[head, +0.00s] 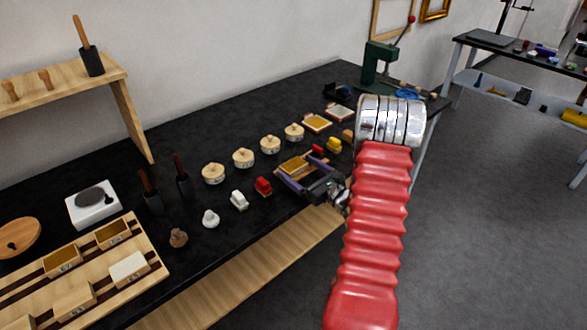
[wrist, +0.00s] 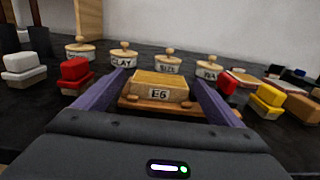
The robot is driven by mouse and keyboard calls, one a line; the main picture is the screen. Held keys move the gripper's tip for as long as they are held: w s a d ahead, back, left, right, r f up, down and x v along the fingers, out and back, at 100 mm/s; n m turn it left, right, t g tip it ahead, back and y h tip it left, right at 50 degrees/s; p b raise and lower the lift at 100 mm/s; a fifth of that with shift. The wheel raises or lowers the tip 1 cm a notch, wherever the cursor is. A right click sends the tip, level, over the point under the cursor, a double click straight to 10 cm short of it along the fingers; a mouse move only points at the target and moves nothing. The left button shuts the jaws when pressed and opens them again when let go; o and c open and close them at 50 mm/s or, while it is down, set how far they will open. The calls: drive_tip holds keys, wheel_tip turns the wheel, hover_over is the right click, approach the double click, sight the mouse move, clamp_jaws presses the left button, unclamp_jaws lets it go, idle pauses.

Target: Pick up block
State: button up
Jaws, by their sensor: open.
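A tan wooden block labelled E6 (wrist: 158,88) sits on a low wooden base in the wrist view, between my two purple fingers. It also shows in the head view (head: 294,164), partly crowded by my fingers. My gripper (wrist: 156,76) is open, with one finger on each side of the block. A gap shows between the block and each finger, so I see no grip on it. In the head view, my gripper (head: 297,167) reaches in low over the black table from the right.
Lidded pots (head: 270,145) stand in a row behind the block. A red piece (head: 263,186) and a white piece (head: 239,201) lie left of my gripper; a yellow piece (head: 334,145) lies right. A wooden compartment tray (head: 146,246) is at the front left.

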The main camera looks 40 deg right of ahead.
sight(299, 169)
idle(0.4)
drive_tip(key=c, duration=1.2)
drive_tip(key=shift+o, duration=0.2)
drive_tip(key=shift+r, duration=0.1)
drive_tip(key=shift+r, duration=4.95)
